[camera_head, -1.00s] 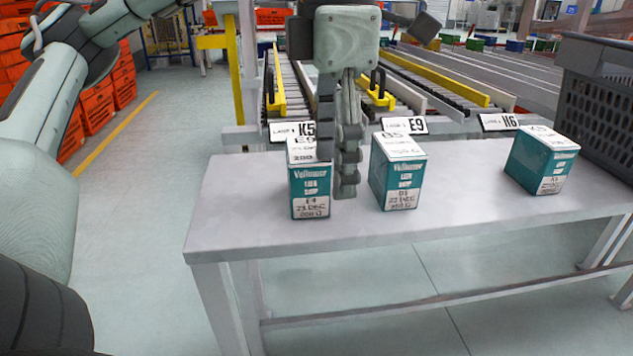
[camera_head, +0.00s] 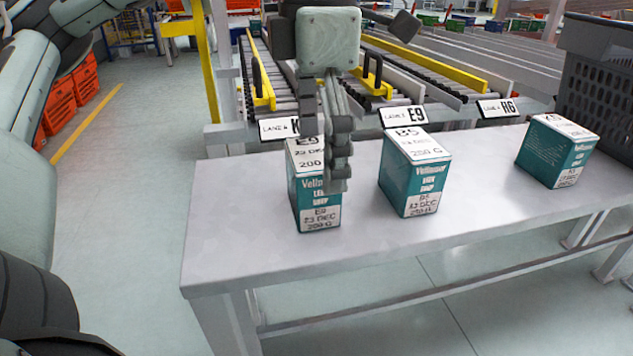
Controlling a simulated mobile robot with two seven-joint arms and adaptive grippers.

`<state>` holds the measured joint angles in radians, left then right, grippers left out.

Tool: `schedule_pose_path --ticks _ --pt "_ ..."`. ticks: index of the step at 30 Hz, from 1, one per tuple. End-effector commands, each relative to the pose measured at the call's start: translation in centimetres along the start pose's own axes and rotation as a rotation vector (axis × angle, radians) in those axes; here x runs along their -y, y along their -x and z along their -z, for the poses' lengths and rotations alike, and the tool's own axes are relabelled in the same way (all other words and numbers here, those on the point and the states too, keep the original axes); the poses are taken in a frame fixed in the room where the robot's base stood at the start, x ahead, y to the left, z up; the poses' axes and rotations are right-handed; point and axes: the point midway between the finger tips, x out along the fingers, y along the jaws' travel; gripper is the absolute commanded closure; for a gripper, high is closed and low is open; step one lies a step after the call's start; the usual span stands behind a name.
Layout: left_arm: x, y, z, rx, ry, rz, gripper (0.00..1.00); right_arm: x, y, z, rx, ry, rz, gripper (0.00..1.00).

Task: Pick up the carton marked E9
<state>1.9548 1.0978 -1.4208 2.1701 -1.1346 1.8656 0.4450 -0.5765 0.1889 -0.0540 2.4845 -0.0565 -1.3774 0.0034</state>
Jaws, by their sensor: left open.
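The carton marked E9 (camera_head: 305,205) is teal and white and stands upright on the grey table (camera_head: 235,245), at the left of the cartons. My left gripper (camera_head: 336,185) hangs down in front of the carton's right side and hides part of its top and front. It is open, with nothing seen between its fingers. Whether it touches the carton I cannot tell. A carton marked B5 (camera_head: 413,178) stands just right of the gripper. My right gripper is not in view.
A third teal carton (camera_head: 555,155) stands at the table's right, beside a dark grey crate (camera_head: 605,95). Roller lanes with signs, one reading E9 (camera_head: 403,116), lie behind the table. The table's front left is clear. Orange totes (camera_head: 72,95) are stacked on the left.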

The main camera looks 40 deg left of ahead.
Motion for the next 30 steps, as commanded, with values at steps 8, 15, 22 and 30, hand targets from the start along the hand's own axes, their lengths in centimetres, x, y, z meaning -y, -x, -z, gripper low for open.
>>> schedule_pose_path --ticks 8,15,22,30 --pt "-0.6 -4.1 0.3 -0.008 -0.003 0.007 0.03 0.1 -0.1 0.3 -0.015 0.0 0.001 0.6" --pt "-0.7 -5.5 0.3 -0.006 -0.001 0.004 0.03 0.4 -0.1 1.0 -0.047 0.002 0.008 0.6" --pt "-0.7 -5.4 0.3 -0.005 0.0 0.002 0.22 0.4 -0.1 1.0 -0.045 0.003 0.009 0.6" --pt "-0.8 -5.3 0.3 -0.003 0.001 0.001 0.55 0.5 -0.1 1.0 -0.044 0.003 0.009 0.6"
